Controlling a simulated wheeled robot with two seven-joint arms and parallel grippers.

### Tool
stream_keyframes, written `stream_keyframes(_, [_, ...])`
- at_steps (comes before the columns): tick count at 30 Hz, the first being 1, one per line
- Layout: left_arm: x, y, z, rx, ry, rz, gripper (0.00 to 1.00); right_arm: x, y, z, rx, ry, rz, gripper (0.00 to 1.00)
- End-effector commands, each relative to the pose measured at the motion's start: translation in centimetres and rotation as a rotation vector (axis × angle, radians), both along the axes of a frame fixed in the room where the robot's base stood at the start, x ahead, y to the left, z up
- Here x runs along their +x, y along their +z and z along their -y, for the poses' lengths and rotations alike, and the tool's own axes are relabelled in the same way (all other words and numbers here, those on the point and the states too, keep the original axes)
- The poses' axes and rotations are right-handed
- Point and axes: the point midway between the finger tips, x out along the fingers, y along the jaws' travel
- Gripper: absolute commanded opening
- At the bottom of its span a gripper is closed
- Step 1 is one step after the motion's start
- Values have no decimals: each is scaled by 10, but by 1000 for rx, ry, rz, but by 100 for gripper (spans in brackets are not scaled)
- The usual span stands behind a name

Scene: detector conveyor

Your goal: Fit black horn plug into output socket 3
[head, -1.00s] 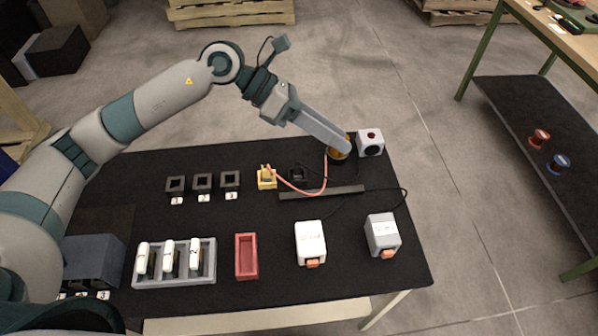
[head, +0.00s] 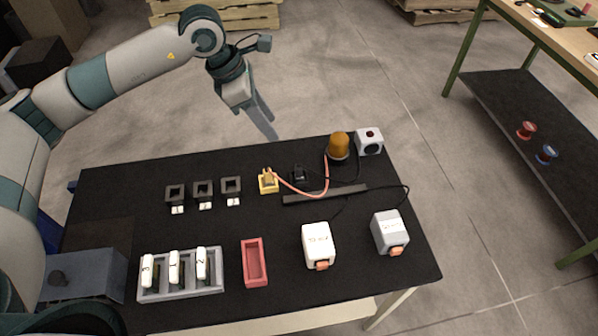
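A small black plug (head: 299,175) stands on the black table behind a dark bar. A thin black cable runs from it toward a white horn box (head: 369,141) with a dark round opening at the back right corner. Three black square sockets (head: 203,189) stand in a row at the back left; the rightmost socket (head: 231,186) is nearest the yellow piece. Their white labels are too small to read surely. My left gripper (head: 264,122) hangs beyond the table's back edge, apart from the plug, with nothing visible in it; its finger gap is unclear. My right gripper is not in view.
An orange cable joins a yellow plug piece (head: 268,182) to an amber beacon (head: 339,146). A dark bar (head: 325,194) lies before the plug. A grey rack (head: 181,284) of white modules, a red tray (head: 254,263), a white box (head: 318,245) and a grey box (head: 390,233) line the front.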

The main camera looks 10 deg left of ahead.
Motion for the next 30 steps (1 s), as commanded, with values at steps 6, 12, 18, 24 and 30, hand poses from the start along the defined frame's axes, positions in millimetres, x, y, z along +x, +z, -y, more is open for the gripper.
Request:
stream_keyframes(6, [3, -28, 12, 0, -1, -6, 39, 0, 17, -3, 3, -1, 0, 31])
stream_keyframes(12, [8, -61, 25, 0, -2, -6, 39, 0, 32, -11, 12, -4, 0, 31])
stream_keyframes(18, [13, -90, 36, -1, -2, -4, 39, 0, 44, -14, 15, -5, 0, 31])
stream_keyframes(24, [15, -103, 40, -1, -2, -1, 39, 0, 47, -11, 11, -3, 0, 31])
stream_keyframes(30, [15, -104, 40, -1, -2, -1, 39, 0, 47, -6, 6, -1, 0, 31])
